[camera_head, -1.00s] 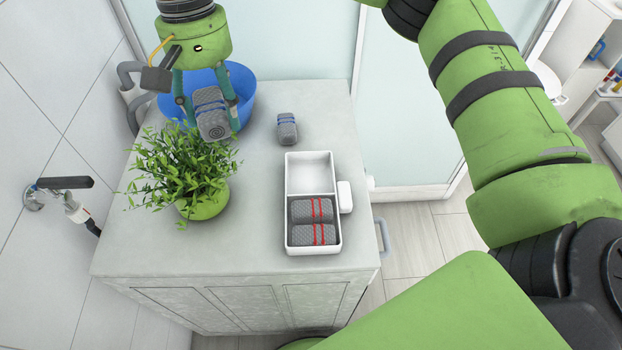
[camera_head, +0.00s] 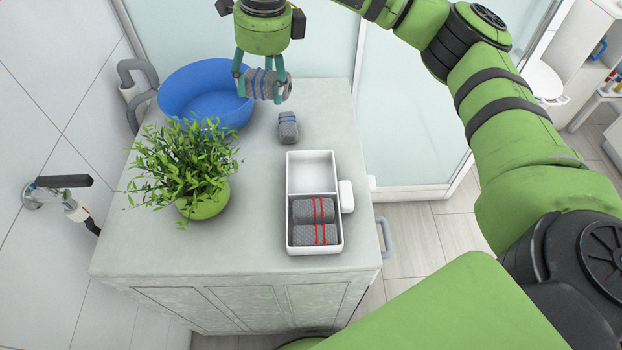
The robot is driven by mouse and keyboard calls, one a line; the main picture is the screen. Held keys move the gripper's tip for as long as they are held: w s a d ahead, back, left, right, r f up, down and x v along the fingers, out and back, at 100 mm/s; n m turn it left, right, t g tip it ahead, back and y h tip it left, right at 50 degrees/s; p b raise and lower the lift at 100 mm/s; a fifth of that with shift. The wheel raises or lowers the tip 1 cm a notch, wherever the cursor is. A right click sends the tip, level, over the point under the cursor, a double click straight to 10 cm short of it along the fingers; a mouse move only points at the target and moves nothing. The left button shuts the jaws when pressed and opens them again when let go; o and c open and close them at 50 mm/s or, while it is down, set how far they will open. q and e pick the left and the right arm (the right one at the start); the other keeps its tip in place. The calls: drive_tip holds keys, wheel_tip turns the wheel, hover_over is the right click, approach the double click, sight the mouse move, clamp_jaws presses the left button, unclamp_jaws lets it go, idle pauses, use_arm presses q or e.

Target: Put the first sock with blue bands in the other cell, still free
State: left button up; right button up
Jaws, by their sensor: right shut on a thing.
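My right gripper (camera_head: 261,82) is shut on a rolled grey sock with blue bands (camera_head: 266,86). It holds the sock above the back of the counter, just right of the blue basin. A second grey sock with blue bands (camera_head: 287,128) lies on the counter behind the box. The white box (camera_head: 340,222) has two cells. Its front cell holds two grey socks with red bands, one at the back (camera_head: 313,210) and one at the front (camera_head: 315,234). Its back cell (camera_head: 311,172) is empty. My left gripper is not in view.
The blue basin (camera_head: 200,92) stands at the back left of the counter (camera_head: 253,215). A leafy plant in a green pot (camera_head: 206,203) stands in front of it, left of the box. A small white item (camera_head: 346,196) sits against the box's right side.

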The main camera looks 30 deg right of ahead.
drive_tip(key=d+f+m+g+h, duration=0.1)
drive_tip(key=d+f+m, duration=0.3)
drive_tip(key=d+m, duration=0.85)
drive_tip(key=d+f+m+h, duration=0.1)
drive_tip(key=d+f+m, duration=0.35)
drive_tip(key=m, duration=1.55)
drive_tip(key=shift+m, duration=0.45)
drive_tip(key=s+a+f+p, duration=0.1)
drive_tip(key=a+f, duration=0.2)
drive_tip(key=s+a+f+p, duration=0.1)
drive_tip(key=a+f+p, duration=0.1)
drive_tip(key=a+f, duration=0.1)
drive_tip(key=s+a+f+p, duration=0.1)
drive_tip(key=a+f+p, duration=0.1)
drive_tip(key=a+f, duration=0.1)
drive_tip(key=shift+s+a, duration=0.1)
drive_tip(key=shift+a, duration=0.1)
drive_tip(key=shift+f, duration=0.3)
drive_tip(key=shift+s+f+b, duration=0.1)
drive_tip(key=shift+f+b, duration=0.3)
drive_tip(key=shift+f, duration=0.2)
